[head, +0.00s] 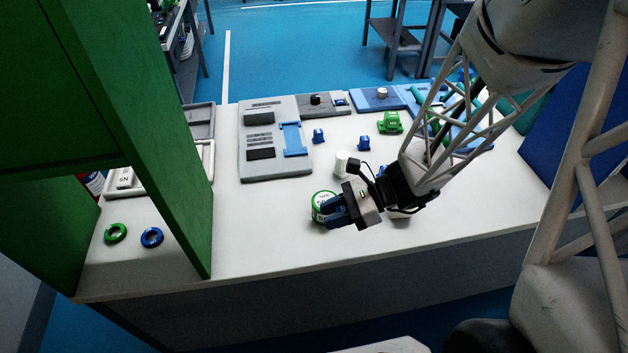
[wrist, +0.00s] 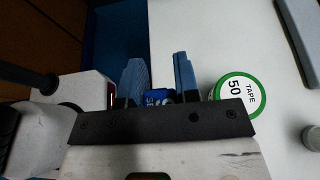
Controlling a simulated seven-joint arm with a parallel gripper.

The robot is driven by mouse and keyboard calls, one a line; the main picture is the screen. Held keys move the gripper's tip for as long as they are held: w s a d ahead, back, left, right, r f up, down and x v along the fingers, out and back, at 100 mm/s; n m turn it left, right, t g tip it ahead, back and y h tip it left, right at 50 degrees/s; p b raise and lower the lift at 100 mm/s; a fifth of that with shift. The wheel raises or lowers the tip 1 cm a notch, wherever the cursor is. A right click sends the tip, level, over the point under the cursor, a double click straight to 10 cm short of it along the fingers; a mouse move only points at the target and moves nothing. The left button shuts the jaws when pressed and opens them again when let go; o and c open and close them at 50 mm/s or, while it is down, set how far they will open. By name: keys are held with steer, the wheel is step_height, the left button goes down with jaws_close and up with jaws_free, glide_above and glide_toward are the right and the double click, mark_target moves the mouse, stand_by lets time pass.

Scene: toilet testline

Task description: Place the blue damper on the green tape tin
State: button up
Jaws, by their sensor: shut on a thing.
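My gripper (head: 333,211) has blue fingers, shut on a small blue damper (wrist: 159,97) with pale lettering. The wrist view shows part of the damper between the two fingers (wrist: 160,75); its lower part is hidden by the gripper body. The green tape tin (head: 318,203) is round, with a white "TAPE 50" top and green rim. It stands on the white table, partly covered by the fingers in the head view. In the wrist view the tin (wrist: 238,94) lies just right of the right finger. The gap in height between damper and tin cannot be told.
A white cylinder (head: 342,163) stands behind the gripper. Two small blue blocks (head: 318,136) (head: 363,142), a green part (head: 390,122) and a grey panel (head: 275,140) are farther back. Green and blue rings (head: 116,233) (head: 151,237) lie left, beyond a green upright panel (head: 150,130). The table front (head: 270,245) is clear.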

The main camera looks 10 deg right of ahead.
glide_above(317, 202)
steer(key=shift+w+f, duration=0.1)
steer(key=shift+f, duration=0.35)
steer(key=shift+f, duration=1.75)
steer(key=shift+f, duration=0.15)
steer(key=o, duration=0.9)
steer(key=shift+r, duration=0.2)
steer(key=shift+v, duration=5.95)
